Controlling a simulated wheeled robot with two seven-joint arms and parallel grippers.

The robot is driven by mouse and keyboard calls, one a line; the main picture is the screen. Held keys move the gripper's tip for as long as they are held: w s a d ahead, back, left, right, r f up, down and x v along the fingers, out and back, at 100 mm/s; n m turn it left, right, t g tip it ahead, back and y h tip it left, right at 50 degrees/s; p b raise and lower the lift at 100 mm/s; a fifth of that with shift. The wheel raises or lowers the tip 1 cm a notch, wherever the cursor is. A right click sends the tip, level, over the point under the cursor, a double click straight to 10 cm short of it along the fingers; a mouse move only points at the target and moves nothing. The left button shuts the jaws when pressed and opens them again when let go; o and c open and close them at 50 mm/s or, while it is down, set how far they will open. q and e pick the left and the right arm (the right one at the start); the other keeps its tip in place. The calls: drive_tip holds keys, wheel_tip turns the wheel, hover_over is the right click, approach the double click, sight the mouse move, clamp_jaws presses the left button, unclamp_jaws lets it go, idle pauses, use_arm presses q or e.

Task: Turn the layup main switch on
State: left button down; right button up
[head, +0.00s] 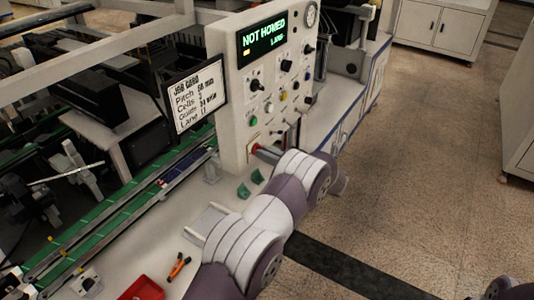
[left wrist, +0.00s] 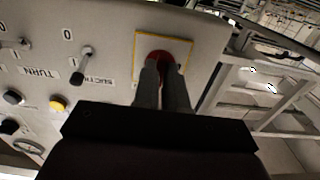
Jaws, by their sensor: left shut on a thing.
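The main switch appears to be a red knob (left wrist: 158,57) on a pale plate with a yellow border (left wrist: 179,47). In the left wrist view my left gripper (left wrist: 161,76) has its two fingers shut on this red knob, hiding much of it. In the head view the plate (head: 253,146) is low on the grey control panel (head: 232,110), and my left arm reaches to it and hides most of the gripper. The knob's exact turn angle cannot be told. My right gripper is not in view.
The panel's green display (head: 264,43) reads NOT HOMED. Other switches and buttons sit close by, including a black lever (left wrist: 82,65) marked SUCTION. A job card (head: 195,92) stands left of the panel. A red tray (head: 142,289) and green blocks (head: 250,184) lie on the bench.

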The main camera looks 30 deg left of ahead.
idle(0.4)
use_arm(q)
drive_tip(key=c, duration=1.2)
unclamp_jaws()
drive_tip(key=d+b, duration=0.1)
drive_tip(key=d, duration=0.3)
drive_tip(key=d+b, duration=0.1)
drive_tip(key=d, duration=0.3)
drive_tip(key=s+d+b, duration=0.1)
drive_tip(key=d, duration=0.3)
drive_tip(key=shift+d+b, duration=0.3)
